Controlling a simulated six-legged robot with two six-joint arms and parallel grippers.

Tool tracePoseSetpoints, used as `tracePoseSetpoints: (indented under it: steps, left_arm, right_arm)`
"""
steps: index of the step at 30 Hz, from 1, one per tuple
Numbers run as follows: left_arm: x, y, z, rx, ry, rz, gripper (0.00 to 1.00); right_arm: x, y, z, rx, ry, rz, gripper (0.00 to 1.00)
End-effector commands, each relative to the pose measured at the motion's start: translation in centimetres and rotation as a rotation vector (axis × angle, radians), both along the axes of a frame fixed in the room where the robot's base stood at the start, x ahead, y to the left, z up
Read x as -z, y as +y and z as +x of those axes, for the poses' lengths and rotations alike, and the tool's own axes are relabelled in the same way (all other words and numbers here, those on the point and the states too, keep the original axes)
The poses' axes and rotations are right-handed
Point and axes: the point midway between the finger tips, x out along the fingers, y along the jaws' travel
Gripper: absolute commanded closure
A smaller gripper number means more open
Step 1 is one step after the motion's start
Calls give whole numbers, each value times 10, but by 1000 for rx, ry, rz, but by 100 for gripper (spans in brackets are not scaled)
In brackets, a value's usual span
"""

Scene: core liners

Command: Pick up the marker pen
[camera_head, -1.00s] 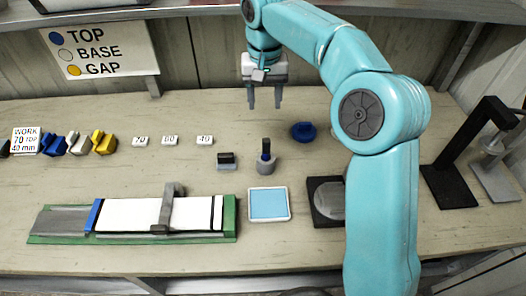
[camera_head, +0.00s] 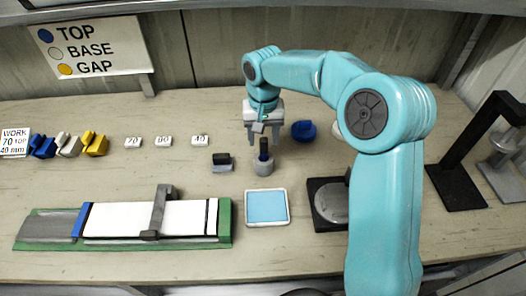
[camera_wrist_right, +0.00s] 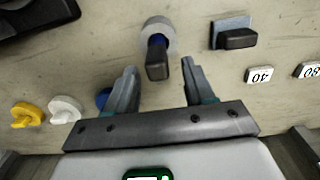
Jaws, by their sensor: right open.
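The marker pen (camera_head: 263,149) stands upright, dark cap up with a blue band, in a round grey holder (camera_head: 263,168) near the middle of the table. In the right wrist view the pen (camera_wrist_right: 158,62) points toward the camera, ahead of the fingertips and between their lines. My right gripper (camera_head: 263,138) is open and empty, just behind and above the pen in the head view. Its two fingers also show in the right wrist view (camera_wrist_right: 159,80), apart from the pen. My left gripper is not in view.
A dark block on a grey base (camera_head: 222,162) stands left of the holder. A blue round object (camera_head: 303,131) is behind right. A blue-topped tray (camera_head: 266,207) and a green-based core rig (camera_head: 225,222) lie in front. A black stand (camera_head: 459,190) is at right.

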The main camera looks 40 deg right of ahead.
Motion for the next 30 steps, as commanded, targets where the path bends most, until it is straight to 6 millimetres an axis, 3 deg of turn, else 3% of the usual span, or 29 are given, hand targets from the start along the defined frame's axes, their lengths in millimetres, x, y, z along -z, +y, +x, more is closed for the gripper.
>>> tracePoseSetpoints:
  steps: [6, 15, 16, 21, 30]
  left_arm:
    - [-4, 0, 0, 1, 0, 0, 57]
    - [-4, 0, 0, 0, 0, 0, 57]
    - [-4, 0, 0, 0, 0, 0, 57]
    - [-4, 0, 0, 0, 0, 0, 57]
    - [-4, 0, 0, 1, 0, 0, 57]
  right_arm:
    - [35, 2, 0, 0, 4, 1, 47]
    - [43, 1, 1, 1, 1, 1, 47]
    - [43, 1, 1, 1, 1, 1, 50]
    - [43, 1, 1, 0, 1, 1, 100]
    - [43, 1, 1, 0, 1, 1, 100]
